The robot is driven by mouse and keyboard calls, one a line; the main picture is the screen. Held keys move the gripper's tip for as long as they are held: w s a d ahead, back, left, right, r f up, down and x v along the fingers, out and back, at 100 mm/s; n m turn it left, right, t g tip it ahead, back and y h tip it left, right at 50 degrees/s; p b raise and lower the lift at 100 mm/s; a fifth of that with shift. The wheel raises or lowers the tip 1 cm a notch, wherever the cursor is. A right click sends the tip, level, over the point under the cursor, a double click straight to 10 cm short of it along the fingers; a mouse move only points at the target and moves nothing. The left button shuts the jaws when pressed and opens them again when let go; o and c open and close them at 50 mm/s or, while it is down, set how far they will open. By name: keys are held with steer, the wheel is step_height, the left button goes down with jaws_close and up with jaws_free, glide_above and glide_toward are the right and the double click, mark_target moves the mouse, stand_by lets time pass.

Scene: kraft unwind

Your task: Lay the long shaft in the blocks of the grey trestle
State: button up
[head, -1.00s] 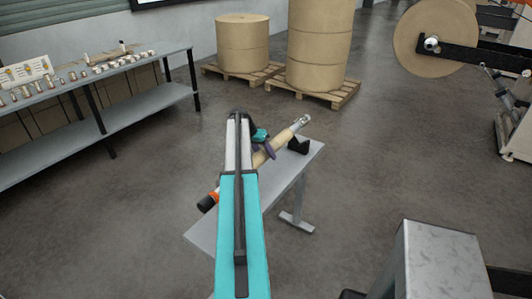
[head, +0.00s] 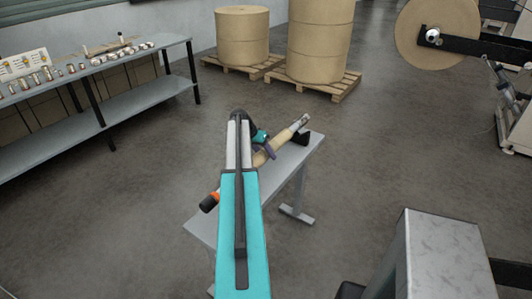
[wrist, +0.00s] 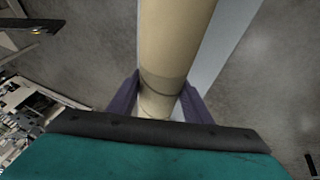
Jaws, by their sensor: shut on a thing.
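The long shaft (head: 281,142) is a tan tube with a metal far end and an orange and black near end. It also runs up the wrist view (wrist: 172,45). My gripper (wrist: 160,102) is shut around it, one purple finger on each side; in the head view my gripper (head: 265,150) shows partly behind my arm. The grey trestle (head: 285,180) lies under the shaft. Its far black block (head: 302,139) is close beside the shaft's metal end; I cannot tell whether they touch. The near block is hidden from view.
A grey workbench (head: 150,85) with several small metal parts stands at the left. Large paper rolls (head: 320,40) stand on pallets (head: 325,84) at the back. A machine holding a roll (head: 437,30) is at the right. The floor around the trestle is clear.

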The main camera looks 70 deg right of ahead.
steer(key=shift+f+b, duration=1.25)
steer(key=shift+f, duration=0.7)
steer(key=o, duration=1.5)
steer(key=shift+o, duration=0.5)
steer(key=shift+f, duration=0.25)
steer(key=b+v, duration=0.4)
steer(key=v, duration=1)
steer(key=shift+s, duration=0.1)
